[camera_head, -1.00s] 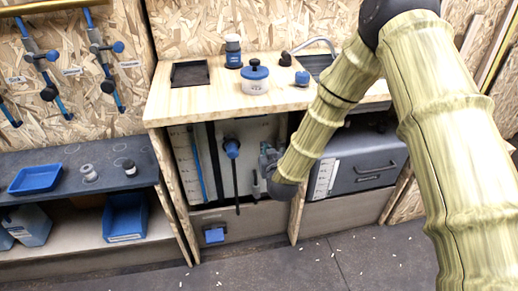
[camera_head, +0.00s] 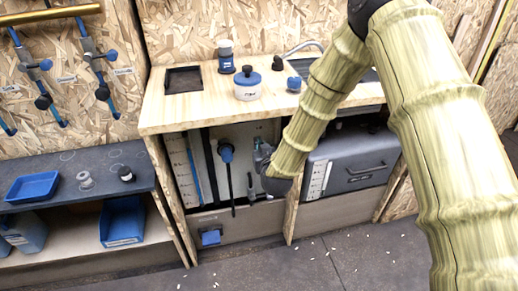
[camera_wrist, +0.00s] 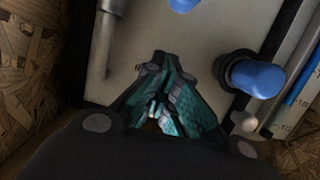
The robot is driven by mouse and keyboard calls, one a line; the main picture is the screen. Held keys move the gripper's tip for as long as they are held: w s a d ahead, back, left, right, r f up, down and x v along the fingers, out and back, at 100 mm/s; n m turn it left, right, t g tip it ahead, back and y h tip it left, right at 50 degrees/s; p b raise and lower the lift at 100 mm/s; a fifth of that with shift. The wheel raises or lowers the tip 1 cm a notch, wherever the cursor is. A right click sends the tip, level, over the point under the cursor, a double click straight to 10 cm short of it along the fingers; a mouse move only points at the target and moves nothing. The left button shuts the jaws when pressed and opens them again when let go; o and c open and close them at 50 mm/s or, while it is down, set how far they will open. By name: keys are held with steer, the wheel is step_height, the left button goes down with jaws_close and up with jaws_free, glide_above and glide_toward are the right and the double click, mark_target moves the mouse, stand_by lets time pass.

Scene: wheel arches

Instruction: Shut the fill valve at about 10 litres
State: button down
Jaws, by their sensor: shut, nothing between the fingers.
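Under the bench, a pale panel (camera_head: 240,200) carries a blue-capped knob (camera_head: 226,152) with a long black lever (camera_head: 231,190) hanging down. In the wrist view the blue cap (camera_wrist: 256,79) is right of my gripper (camera_wrist: 155,108), apart from it. My gripper is shut and empty, in front of the panel; in the head view it (camera_head: 262,158) is right of the knob. A small grey handle (camera_head: 251,188) hangs just below it; a grey rod also shows in the wrist view (camera_wrist: 106,45). A marked scale with a blue tube (camera_head: 194,178) stands left; its reading is too small to tell.
The wooden bench top (camera_head: 205,110) overhangs the panel. A dark grey case (camera_head: 350,165) stands right, beyond a wooden upright (camera_head: 292,215). A shelf (camera_head: 90,165) on the left holds a blue tray (camera_head: 33,186). The floor in front is open, with small pale scraps.

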steer(key=v, duration=1)
steer(key=s+d+f+m+g+h, duration=0.1)
steer(key=s+d+f+g, duration=0.5)
steer(key=s+f, duration=0.7)
steer(key=s+d+f+m+g+h, duration=0.1)
steer(key=s+d+f+g, duration=0.3)
steer(key=s+d+f, duration=0.75)
steer(key=s+d+f+m+g+h, duration=0.1)
steer(key=s+f+g, duration=0.15)
steer(key=s, duration=0.55)
steer(key=s+d+f+g, duration=0.2)
steer(key=s+f, duration=0.2)
steer(key=s, duration=0.4)
step_height(320, 180, up, 12)
steer(key=p, duration=1.1)
steer(key=shift+s+r+p, duration=0.2)
steer(key=shift+r+p, duration=0.05)
steer(key=shift+p, duration=0.1)
